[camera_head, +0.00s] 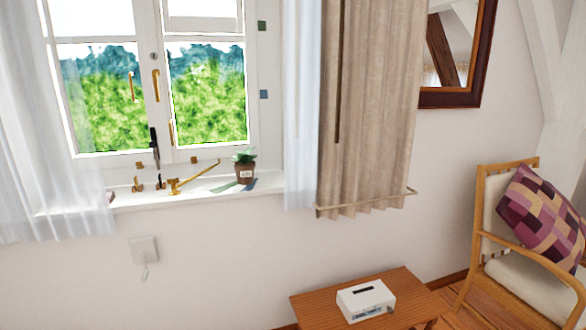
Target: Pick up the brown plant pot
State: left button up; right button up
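The brown plant pot (245,175) stands upright on the white windowsill (140,203), near its right end. A small green plant (243,156) grows from it, and a pale label with dark marks is on its front. A brass window stay (194,177) lies just left of the pot. Neither of my grippers shows in this view.
Sheer curtains hang left (50,130) and right of the window, with a beige curtain (365,110) beyond. Below right, a wooden table (312,309) bears a white box (365,300). A wooden chair (520,280) with a patterned cushion (540,216) stands at right.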

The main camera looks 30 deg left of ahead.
aim_at(244, 167)
jog(key=z, duration=0.35)
jog(key=i, duration=1.55)
jog(key=u, duration=0.65)
